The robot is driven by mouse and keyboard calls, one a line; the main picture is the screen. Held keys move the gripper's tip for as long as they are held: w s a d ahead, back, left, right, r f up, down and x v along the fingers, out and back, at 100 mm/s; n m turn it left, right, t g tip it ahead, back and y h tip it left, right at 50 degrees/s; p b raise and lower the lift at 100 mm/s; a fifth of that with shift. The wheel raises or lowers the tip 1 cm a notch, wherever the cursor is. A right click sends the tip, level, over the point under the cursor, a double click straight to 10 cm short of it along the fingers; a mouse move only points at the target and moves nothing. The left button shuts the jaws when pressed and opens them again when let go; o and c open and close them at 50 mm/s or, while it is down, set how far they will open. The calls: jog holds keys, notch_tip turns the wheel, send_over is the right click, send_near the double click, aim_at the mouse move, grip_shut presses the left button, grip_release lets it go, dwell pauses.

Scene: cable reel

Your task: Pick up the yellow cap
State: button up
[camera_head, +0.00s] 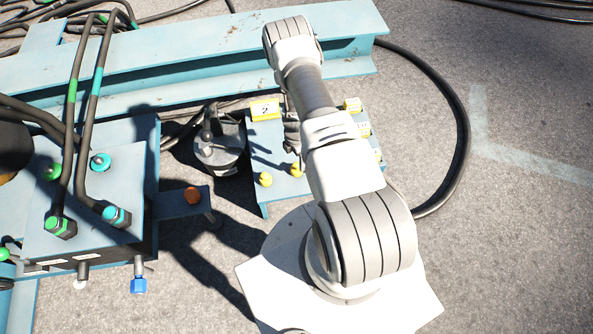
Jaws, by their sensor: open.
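Two small yellow caps show on the blue plate (262,142) in the middle of the view. One yellow cap (265,179) stands near the plate's front left. The other yellow cap (297,170) is to its right, close to my arm. My gripper (292,143) is only partly in view, as a dark grey shape beside my arm, just above the right yellow cap. It is open. My arm hides most of it and the right part of the plate, so I cannot tell whether it touches the cap.
A yellow label marked 2 (265,110) stands at the plate's back. A blue beam (190,65) runs behind. A black cable (462,130) curves at right over open ground.

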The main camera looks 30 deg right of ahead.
aim_at(296, 165)
jog(key=shift+s+f+b, duration=0.2)
jog(key=shift+f+b, duration=0.45)
jog(key=shift+f, duration=0.9)
jog(key=shift+s+f+b, duration=0.15)
jog(key=shift+f+b, duration=0.45)
jog(key=shift+f, duration=0.9)
grip_shut()
